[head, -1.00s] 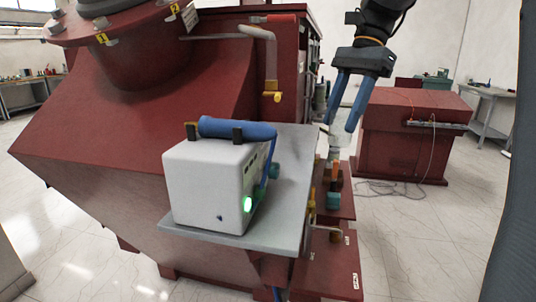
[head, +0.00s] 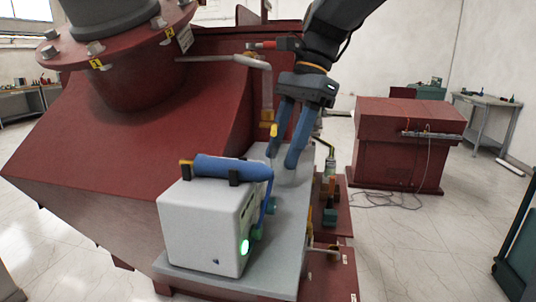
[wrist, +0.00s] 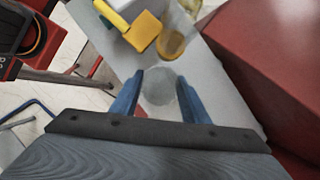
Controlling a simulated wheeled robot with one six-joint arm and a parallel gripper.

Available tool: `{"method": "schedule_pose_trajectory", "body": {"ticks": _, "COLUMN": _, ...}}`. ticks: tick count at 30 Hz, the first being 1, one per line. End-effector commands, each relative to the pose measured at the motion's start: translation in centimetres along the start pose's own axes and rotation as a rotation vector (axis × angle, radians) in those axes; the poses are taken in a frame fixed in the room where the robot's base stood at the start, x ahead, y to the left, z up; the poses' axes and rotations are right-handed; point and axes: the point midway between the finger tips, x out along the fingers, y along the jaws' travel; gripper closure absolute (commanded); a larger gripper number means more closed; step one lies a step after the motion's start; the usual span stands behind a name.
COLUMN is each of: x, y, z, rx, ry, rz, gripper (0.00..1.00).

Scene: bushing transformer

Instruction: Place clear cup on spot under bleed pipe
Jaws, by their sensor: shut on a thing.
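My gripper (head: 281,160) is shut on a clear cup, with one blue finger on each side of it. The cup (wrist: 160,88) shows between the fingers in the wrist view; in the head view it is faint and hard to make out. The grey bleed pipe (head: 225,58) runs along the red transformer and bends down to a yellow fitting (head: 269,130), just left of my fingers. In the wrist view a yellow part (wrist: 145,32) and an amber round piece (wrist: 171,43) lie beyond the cup. I cannot make out the spot.
A white box (head: 205,225) with a blue tube stands on the grey shelf (head: 290,225), in front of my gripper. A red cabinet (head: 405,150) stands farther right, with open floor between.

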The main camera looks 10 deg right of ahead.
Motion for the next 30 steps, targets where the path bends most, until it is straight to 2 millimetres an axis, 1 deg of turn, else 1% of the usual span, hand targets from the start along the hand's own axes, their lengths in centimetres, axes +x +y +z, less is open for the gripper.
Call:
{"method": "schedule_pose_trajectory", "body": {"ticks": 5, "x": 0.5, "y": 0.1, "z": 1.4, "rx": -0.003, "ry": 0.0, "rz": 0.0, "gripper": 0.8}}
{"method": "schedule_pose_trajectory", "body": {"ticks": 10, "x": 1.5, "y": 0.1, "z": 4.0, "rx": -0.003, "ry": 0.001, "rz": 0.001, "gripper": 0.8}}
{"method": "schedule_pose_trajectory", "body": {"ticks": 12, "x": 2.4, "y": 0.2, "z": 3.3, "rx": 0.002, "ry": 0.0, "rz": 0.003, "gripper": 0.8}}
{"method": "schedule_pose_trajectory", "body": {"ticks": 14, "x": 2.8, "y": 0.2, "z": 3.1, "rx": 0.001, "ry": 0.0, "rz": 0.002, "gripper": 0.8}}
{"method": "schedule_pose_trajectory", "body": {"ticks": 24, "x": 3.1, "y": 0.1, "z": 2.9, "rx": 0.001, "ry": 0.001, "rz": 0.0, "gripper": 0.8}}
{"method": "schedule_pose_trajectory", "body": {"ticks": 25, "x": 3.1, "y": 0.1, "z": 2.9, "rx": 0.0, "ry": 0.001, "rz": 0.0, "gripper": 0.55}}
{"method": "schedule_pose_trajectory", "body": {"ticks": 27, "x": 3.1, "y": 0.1, "z": 2.9, "rx": 0.0, "ry": 0.001, "rz": 0.0, "gripper": 0.43}}
{"method": "schedule_pose_trajectory", "body": {"ticks": 28, "x": 3.1, "y": 0.1, "z": 2.9, "rx": 0.0, "ry": 0.001, "rz": 0.0, "gripper": 0.4}}
{"method": "schedule_pose_trajectory", "body": {"ticks": 30, "x": 3.1, "y": 0.1, "z": 2.9, "rx": 0.0, "ry": 0.001, "rz": 0.0, "gripper": 0.4}}
